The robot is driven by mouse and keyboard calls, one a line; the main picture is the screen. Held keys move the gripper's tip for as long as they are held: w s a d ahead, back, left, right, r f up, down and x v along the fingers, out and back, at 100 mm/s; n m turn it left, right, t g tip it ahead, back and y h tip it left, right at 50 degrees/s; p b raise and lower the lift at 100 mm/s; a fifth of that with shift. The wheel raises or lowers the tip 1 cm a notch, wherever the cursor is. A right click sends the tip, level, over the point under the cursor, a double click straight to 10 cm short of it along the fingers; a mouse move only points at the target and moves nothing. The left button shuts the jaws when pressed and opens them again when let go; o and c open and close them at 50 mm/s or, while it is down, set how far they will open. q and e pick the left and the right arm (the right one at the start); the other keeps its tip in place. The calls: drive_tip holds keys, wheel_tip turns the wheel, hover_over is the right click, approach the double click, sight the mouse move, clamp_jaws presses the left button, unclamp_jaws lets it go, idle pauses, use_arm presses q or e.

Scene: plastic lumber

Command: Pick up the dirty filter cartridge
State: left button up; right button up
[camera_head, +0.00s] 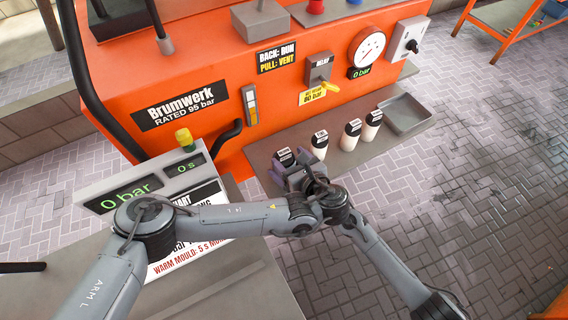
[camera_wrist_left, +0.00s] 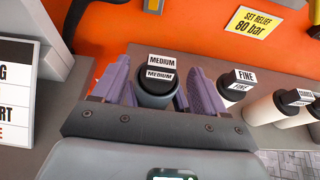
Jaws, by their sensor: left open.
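Several white filter cartridges with black caps stand in a row on the grey shelf of the orange machine. The one labelled MEDIUM (camera_wrist_left: 158,90) shows in the left wrist view between the fingers of my left gripper (camera_wrist_left: 160,95), which is open. I cannot tell whether the fingers touch it. A cartridge labelled FINE (camera_wrist_left: 236,88) stands just right of the fingers. In the head view my left gripper (camera_head: 293,178) is at the left end of the row, beside the leftmost cartridge (camera_head: 285,157). I cannot make out my right gripper.
An empty grey tray (camera_head: 406,115) lies right of the cartridges. A pressure gauge (camera_head: 368,46) and a yellow relief handle (camera_head: 327,90) sit on the machine front above the row. A display box (camera_head: 140,188) and a printed chart (camera_head: 190,243) stand on the left.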

sight(285, 153)
use_arm(q)
drive_tip(key=shift+x, duration=3.35)
drive_tip(key=shift+d+f, duration=0.1)
drive_tip(key=shift+d, duration=0.05)
clamp_jaws()
